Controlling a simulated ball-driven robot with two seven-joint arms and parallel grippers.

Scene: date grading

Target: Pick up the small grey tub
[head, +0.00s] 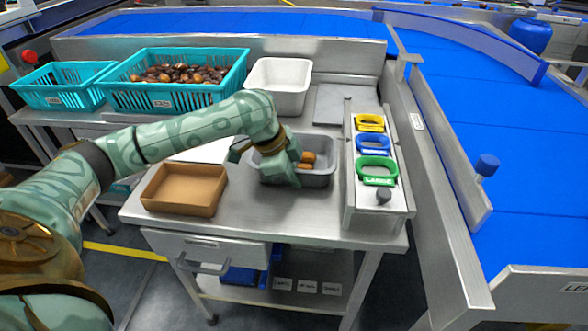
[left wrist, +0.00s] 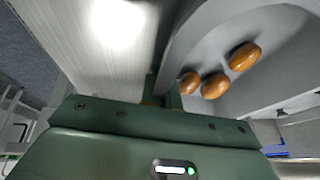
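The small grey tub (head: 322,180) stands on the steel table, with a few orange-brown dates (head: 308,158) inside. My left gripper (head: 268,172) is at the tub's left side, and its green body hides part of the rim. In the left wrist view, the tub's grey wall (left wrist: 215,32) runs up close beside a dark green finger (left wrist: 170,62), and three dates (left wrist: 214,86) show inside. The fingertips are hidden, so I cannot tell whether they are closed on the wall. My right gripper is not in view.
A brown tray (head: 165,206) stands to the left, a white tub (head: 268,100) behind. A rack with yellow, blue and green rings (head: 377,180) stands close on the right. Teal crates (head: 120,100) are at the back left, and a blue conveyor (head: 500,140) runs along the right.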

